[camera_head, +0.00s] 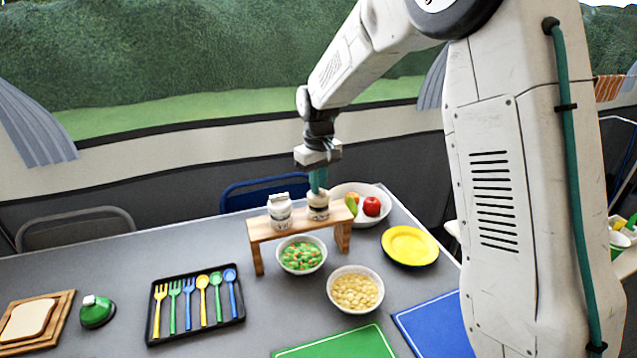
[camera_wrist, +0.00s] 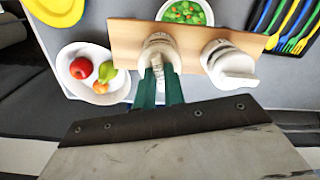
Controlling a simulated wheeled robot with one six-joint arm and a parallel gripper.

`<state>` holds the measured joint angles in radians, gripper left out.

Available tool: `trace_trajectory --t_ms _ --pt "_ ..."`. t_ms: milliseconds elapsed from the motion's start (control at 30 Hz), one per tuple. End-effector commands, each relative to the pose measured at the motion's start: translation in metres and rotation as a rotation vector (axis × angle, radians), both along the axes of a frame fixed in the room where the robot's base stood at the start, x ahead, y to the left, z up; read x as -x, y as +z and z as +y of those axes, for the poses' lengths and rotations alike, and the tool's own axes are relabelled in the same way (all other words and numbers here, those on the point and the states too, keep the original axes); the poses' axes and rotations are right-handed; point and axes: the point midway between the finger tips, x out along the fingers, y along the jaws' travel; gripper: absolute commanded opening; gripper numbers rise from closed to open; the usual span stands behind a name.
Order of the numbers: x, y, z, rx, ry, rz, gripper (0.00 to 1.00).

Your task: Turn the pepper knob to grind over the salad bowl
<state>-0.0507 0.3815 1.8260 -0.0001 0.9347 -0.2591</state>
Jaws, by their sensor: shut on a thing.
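Two white grinders stand on a wooden stand (camera_head: 256,232). The left one (camera_head: 280,212) has a white knob on top; in the wrist view it is on the right (camera_wrist: 230,62). My gripper (camera_head: 318,187), with teal fingers, points down at the right grinder (camera_head: 318,208) and is shut on its knob, which the fingers partly hide. In the wrist view the fingers (camera_wrist: 159,75) reach onto this grinder's top (camera_wrist: 158,42). I cannot read which grinder is pepper. The salad bowl (camera_head: 301,270), with green and orange pieces, sits below, just in front of the stand.
A fruit bowl (camera_head: 371,217) stands behind the stand's right end. A yellow plate (camera_head: 410,245) and a bowl of pale pieces (camera_head: 355,308) are at the right. A black cutlery tray (camera_head: 196,334) lies at the left. Green (camera_head: 335,346) and blue (camera_head: 436,325) mats lie in front.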

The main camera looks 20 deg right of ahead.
Motion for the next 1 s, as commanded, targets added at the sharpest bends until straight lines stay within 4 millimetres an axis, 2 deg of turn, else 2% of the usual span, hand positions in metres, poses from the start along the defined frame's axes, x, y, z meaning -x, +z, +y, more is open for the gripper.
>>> trace_trajectory --t_ms 633,667,700,733,1000 --pt "-0.0012 0.0014 -0.0001 0.0 -0.049 -0.004 0.0" --pt "-0.0012 0.0014 -0.0001 0.0 -0.049 -0.004 0.19" --pt "-0.0011 0.0013 -0.0001 0.0 -0.049 -0.004 0.3" --pt "-0.001 0.0012 -0.0001 0.0 -0.049 -0.003 0.33" --pt "-0.0005 0.0015 0.0 0.0 -0.048 -0.002 0.33"
